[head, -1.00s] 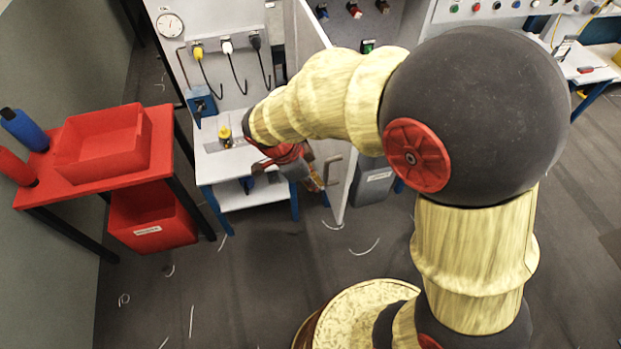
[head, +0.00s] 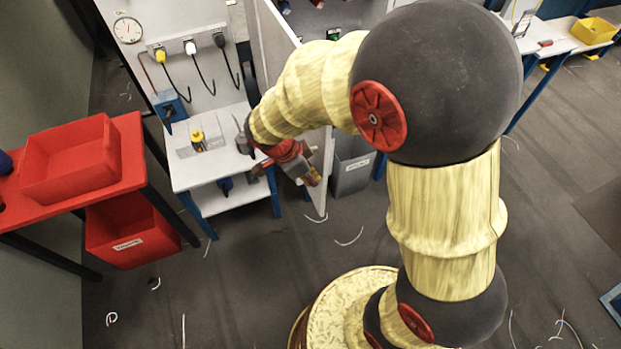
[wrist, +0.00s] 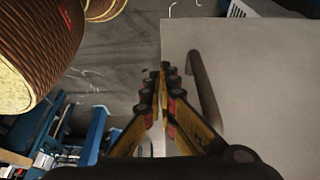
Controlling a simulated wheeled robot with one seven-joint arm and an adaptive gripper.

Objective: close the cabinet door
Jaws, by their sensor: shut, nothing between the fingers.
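The cabinet door (head: 276,42) is a pale grey panel standing open beside the small workbench, its free edge toward me. In the head view my arm covers much of it. In the wrist view the door (wrist: 265,90) fills the right side, with a dark bar handle (wrist: 205,85) near its left edge. My gripper (head: 314,180) is low at the door's free-edge end. In the wrist view its yellow-and-black fingers (wrist: 163,72) are together and empty, overlapping the door's left edge in the picture, left of the handle. I cannot tell whether they touch the door.
A workbench (head: 180,178) with a yellow-topped item (head: 198,140) stands left of the door. A red table with a red bin (head: 72,160) is farther left. A grey bin (head: 352,172) stands right of the door. The floor in front is mostly clear, with scattered white strips.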

